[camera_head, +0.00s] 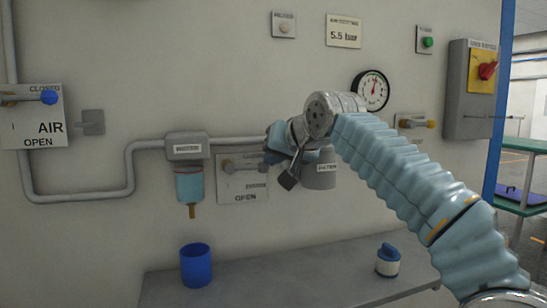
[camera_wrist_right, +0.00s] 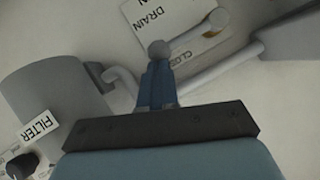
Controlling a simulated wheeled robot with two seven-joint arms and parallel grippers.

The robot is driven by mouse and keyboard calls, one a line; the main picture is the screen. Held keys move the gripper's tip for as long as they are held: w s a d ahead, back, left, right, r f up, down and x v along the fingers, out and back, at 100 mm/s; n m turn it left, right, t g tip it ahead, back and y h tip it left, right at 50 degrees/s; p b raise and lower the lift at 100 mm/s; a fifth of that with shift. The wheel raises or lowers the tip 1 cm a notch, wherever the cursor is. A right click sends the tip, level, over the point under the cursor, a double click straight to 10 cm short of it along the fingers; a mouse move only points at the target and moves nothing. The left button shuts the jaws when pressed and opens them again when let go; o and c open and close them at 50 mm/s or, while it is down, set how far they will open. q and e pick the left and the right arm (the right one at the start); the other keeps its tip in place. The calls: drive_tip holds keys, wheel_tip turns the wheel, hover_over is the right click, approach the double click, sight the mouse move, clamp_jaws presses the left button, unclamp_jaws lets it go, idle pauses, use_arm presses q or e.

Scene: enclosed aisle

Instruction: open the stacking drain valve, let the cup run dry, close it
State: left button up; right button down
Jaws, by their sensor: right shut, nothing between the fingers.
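The drain valve is a plate (camera_head: 232,187) with a short lever on the wall; OPEN shows at its lower edge. The lever (camera_head: 241,165) lies about level, with a grey knob at its right end. In the wrist view the lever (camera_wrist_right: 194,36) shows near the DRAIN and CLOSED labels. My right gripper (camera_head: 266,158) is shut and empty, its tips (camera_wrist_right: 158,66) right by the knob; I cannot tell whether they touch. The light-blue cup (camera_head: 188,187) hangs left of the plate with a brass spout; its liquid level is unclear. My left gripper is out of view.
A blue container (camera_head: 196,265) stands below the spout on the grey bench (camera_head: 270,285). The filter housing (camera_head: 320,172) hangs close under my right wrist. The air valve (camera_head: 35,112) is at the left. A gauge (camera_head: 372,90) and another lever valve (camera_head: 414,123) are at the right.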

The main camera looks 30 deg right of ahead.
use_arm(q)
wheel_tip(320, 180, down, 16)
drive_tip(key=b, duration=1.6)
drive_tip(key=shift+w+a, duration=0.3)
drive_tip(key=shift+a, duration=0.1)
use_arm(e)
drive_tip(key=a+f+m+t+y, duration=0.3)
drive_tip(key=f+m+t+y, duration=0.2)
drive_tip(key=f+m, duration=0.5)
drive_tip(key=shift+w+a+f, duration=0.2)
drive_tip(key=shift+w+f, duration=0.05)
drive_tip(key=shift+w, duration=0.2)
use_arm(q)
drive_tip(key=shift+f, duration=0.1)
